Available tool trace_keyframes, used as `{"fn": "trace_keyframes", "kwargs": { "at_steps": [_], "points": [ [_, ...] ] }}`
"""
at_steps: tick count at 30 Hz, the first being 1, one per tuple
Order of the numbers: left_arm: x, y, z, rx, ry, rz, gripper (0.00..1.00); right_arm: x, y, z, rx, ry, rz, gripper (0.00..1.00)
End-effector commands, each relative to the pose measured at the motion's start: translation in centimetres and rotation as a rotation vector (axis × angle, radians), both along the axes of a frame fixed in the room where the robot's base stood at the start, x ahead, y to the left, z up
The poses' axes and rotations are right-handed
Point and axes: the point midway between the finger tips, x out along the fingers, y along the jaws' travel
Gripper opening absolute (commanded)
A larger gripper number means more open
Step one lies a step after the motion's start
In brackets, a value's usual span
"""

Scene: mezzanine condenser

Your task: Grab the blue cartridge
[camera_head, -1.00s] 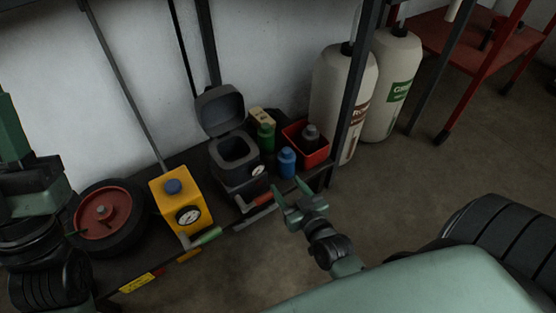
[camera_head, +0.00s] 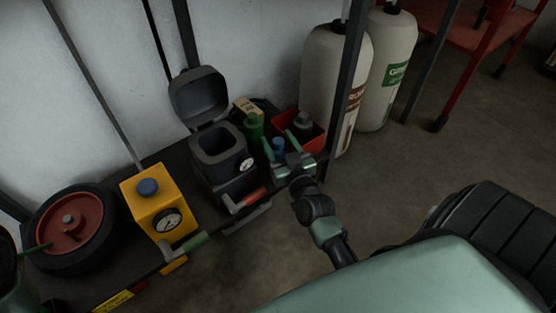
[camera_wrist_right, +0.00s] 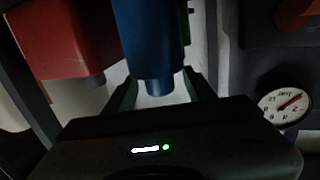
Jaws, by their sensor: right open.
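The blue cartridge (camera_head: 279,145) stands on the dark low shelf, in front of the red bin and partly hidden by my right gripper. My right gripper (camera_head: 278,138) is open, with one finger on each side of the cartridge. In the right wrist view the blue cartridge (camera_wrist_right: 150,45) is large and lies between the two open fingers (camera_wrist_right: 162,88). I cannot tell whether either finger touches it.
A red bin (camera_head: 315,139) holds a grey cartridge (camera_head: 303,121). A green cartridge (camera_head: 254,127) stands left. A dark open-lidded box (camera_head: 217,160) with a gauge and a yellow box (camera_head: 160,203) stand further left. A dark post (camera_head: 346,90) and white tanks (camera_head: 331,65) stand at right.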

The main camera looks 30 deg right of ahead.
Motion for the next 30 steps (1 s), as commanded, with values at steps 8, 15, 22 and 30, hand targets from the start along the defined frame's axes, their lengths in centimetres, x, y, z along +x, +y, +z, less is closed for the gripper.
{"fn": "trace_keyframes", "kwargs": {
  "at_steps": [8, 15, 22, 30],
  "points": [
    [-0.03, -0.01, 0.10, 0.000, -0.001, 0.000, 0.36, 0.05, -0.01, 0.04, 0.000, 0.001, 0.000, 0.38],
    [-0.04, -0.01, 0.09, 0.000, -0.001, 0.000, 0.36, 0.04, -0.02, 0.02, -0.001, 0.001, 0.000, 0.00],
    [-0.06, -0.02, 0.09, 0.000, -0.002, 0.000, 0.36, 0.03, -0.02, 0.01, -0.001, 0.001, 0.000, 0.00],
    [-0.06, -0.02, 0.09, 0.000, -0.002, 0.000, 0.36, 0.03, -0.03, 0.00, -0.001, 0.001, 0.000, 0.00]
  ]
}}
